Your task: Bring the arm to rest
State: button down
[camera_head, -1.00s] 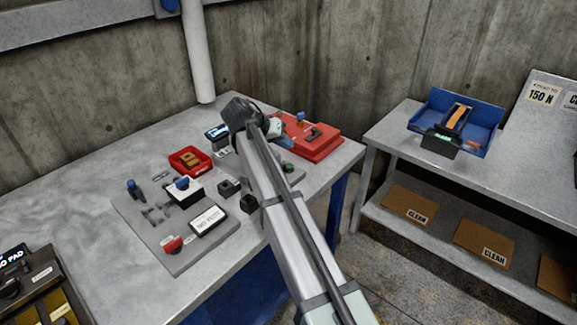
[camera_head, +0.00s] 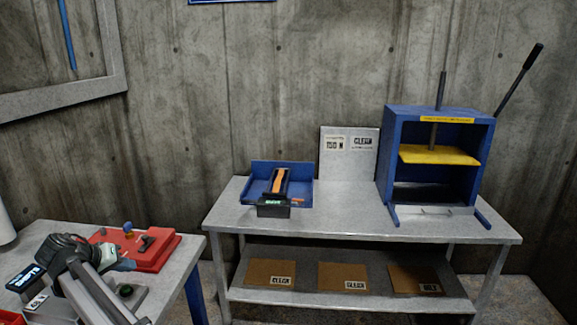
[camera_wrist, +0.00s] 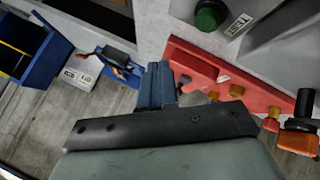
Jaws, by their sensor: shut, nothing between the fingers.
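My arm reaches up from the bottom left of the head view, over the left workbench (camera_head: 185,257). My gripper (camera_head: 124,265) is at the near edge of a red case (camera_head: 135,248) on that bench; I cannot tell if they touch. In the wrist view my gripper (camera_wrist: 158,72) shows as two blue-grey fingers close together, shut and empty. The red case (camera_wrist: 225,85) lies just beyond and to the right of them, with brass-coloured fittings.
A metal table (camera_head: 350,218) at the right holds a blue tray (camera_head: 300,193) with an orange-striped device and a blue press (camera_head: 391,150) with a yellow plate. Brown sheets (camera_head: 342,272) lie on its lower shelf. A gap of floor separates bench and table.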

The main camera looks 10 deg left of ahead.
jog(key=w+d+f+g, duration=0.1)
jog(key=w+d+f, duration=0.4)
jog(key=d, duration=0.5)
jog(key=w+d+f+m+g, duration=0.1)
jog(key=w+d+f+g, duration=0.1)
jog(key=d+f, duration=0.65)
jog(key=w+d+f+g, duration=0.1)
jog(key=w+d+f, duration=0.3)
jog(key=d, duration=0.7)
jog(key=s+d+f+m+g, duration=0.15)
jog(key=d+f, duration=0.25)
jog(key=d, duration=0.6)
jog(key=s+d+f+g+y, duration=0.1)
jog(key=s+d+f, duration=0.3)
jog(key=d, duration=0.5)
jog(key=s+d+f+m+g, duration=0.1)
jog(key=d+f, duration=0.4)
jog(key=d, duration=0.5)
jog(key=s+d+f+m+y, duration=0.2)
jog(key=s+d+f, duration=0.3)
jog(key=s+d, duration=0.4)
jog(key=s+f+g, duration=0.3)
jog(key=s+f, duration=0.6)
jog(key=s, duration=0.5)
jog(key=s+f+g, duration=0.4)
jog(key=s+f, duration=0.6)
jog(key=s, duration=0.4)
jog(key=shift+s+d+f, duration=0.15)
jog(key=shift+d+f, duration=0.15)
jog(key=shift+d, duration=0.05)
